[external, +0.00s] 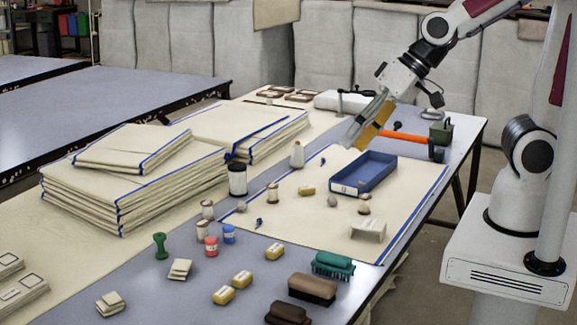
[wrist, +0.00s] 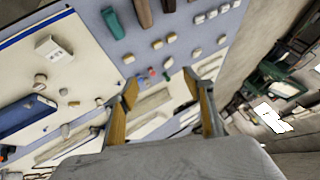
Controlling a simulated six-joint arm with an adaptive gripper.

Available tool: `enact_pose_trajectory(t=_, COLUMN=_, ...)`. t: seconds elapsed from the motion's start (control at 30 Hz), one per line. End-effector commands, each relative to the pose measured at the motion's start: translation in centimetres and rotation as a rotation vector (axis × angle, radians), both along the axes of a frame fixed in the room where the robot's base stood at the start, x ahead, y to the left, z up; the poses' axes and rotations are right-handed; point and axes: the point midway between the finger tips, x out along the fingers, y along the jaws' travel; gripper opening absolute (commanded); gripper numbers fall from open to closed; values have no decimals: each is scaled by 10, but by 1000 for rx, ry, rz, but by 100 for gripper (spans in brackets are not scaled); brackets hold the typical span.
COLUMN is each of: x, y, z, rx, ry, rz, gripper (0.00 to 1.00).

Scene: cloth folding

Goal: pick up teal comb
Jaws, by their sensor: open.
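The teal comb (external: 333,265) lies on the table at the front right, by the near corner of the cream cloth, its teeth toward the viewer. In the wrist view the teal comb (wrist: 113,22) is near the top edge, beyond my fingers. My gripper (external: 362,132) is in the air above the back of the blue tray, well apart from the comb. In the wrist view my gripper (wrist: 160,85) has its two yellow-padded fingers spread, with nothing held between them.
A blue tray (external: 362,174) sits on the cloth below my gripper. An orange-handled hammer (external: 405,137) lies behind it. Dark brown brushes (external: 312,288) and yellow blocks (external: 275,251) are near the comb. Stacked folded cloths (external: 130,190) fill the left side.

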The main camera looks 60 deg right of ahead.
Motion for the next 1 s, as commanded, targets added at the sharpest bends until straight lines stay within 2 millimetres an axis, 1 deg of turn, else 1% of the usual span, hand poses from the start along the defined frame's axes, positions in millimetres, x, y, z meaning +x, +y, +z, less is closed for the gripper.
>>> enact_pose_trajectory(t=0.03, x=3, y=10, z=-7, rx=11, ry=9, rz=-3, gripper=52)
enact_pose_trajectory(t=0.2, x=15, y=37, z=-26, rx=55, ry=22, rz=-41, gripper=52)
enact_pose_trajectory(t=0.37, x=24, y=59, z=-46, rx=78, ry=32, rz=-82, gripper=52)
enact_pose_trajectory(t=0.5, x=29, y=77, z=-67, rx=89, ry=39, rz=-124, gripper=52)
enact_pose_trajectory(t=0.7, x=33, y=96, z=-98, rx=86, ry=43, rz=-187, gripper=52)
enact_pose_trajectory(t=1.0, x=30, y=111, z=-149, rx=39, ry=26, rz=-288, gripper=52)
